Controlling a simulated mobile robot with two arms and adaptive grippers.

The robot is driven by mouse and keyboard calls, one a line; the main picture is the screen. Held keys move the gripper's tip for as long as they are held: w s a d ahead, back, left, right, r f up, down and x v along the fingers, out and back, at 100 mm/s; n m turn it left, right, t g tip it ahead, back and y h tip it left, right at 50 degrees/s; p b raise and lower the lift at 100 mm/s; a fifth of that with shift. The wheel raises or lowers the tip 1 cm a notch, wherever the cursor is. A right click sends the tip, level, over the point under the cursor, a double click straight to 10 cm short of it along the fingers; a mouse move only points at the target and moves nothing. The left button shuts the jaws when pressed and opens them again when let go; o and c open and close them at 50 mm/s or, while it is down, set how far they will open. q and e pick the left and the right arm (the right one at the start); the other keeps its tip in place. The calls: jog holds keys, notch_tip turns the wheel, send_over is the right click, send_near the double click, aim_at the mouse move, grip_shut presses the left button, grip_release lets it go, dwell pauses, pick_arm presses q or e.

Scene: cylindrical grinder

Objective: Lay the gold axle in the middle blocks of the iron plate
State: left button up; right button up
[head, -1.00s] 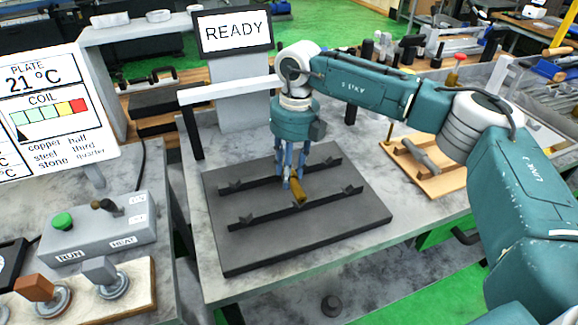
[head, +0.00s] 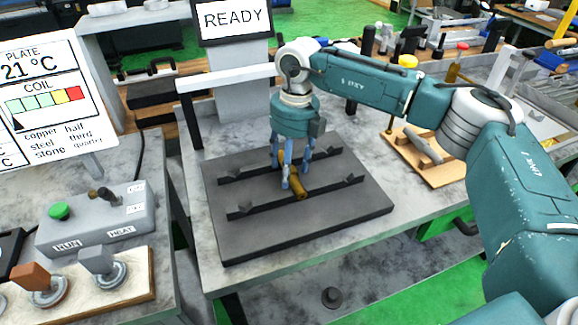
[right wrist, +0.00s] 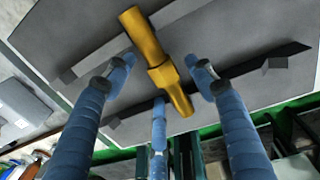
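The gold axle (head: 300,191) lies across the two dark bars on the iron plate (head: 345,222), near their middle. The right wrist view shows the axle (right wrist: 162,70) spanning both bars; the blocks under it are hidden, so I cannot tell how it is seated. My right gripper (head: 291,178) stands over the axle, pointing down. Its blue fingers are spread around the axle, with gaps visible in the right wrist view (right wrist: 160,76). My left gripper is not in view.
The plate's outer V-blocks (head: 351,180) are empty. A READY screen (head: 233,17) stands behind. A control box (head: 98,222) with a green button is at left. A wooden board (head: 438,170) with a grey part lies at right.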

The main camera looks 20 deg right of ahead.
jog(key=shift+f, duration=0.15)
notch_tip(320, 180, up, 12)
jog(key=shift+d, duration=0.45)
dwell(0.4)
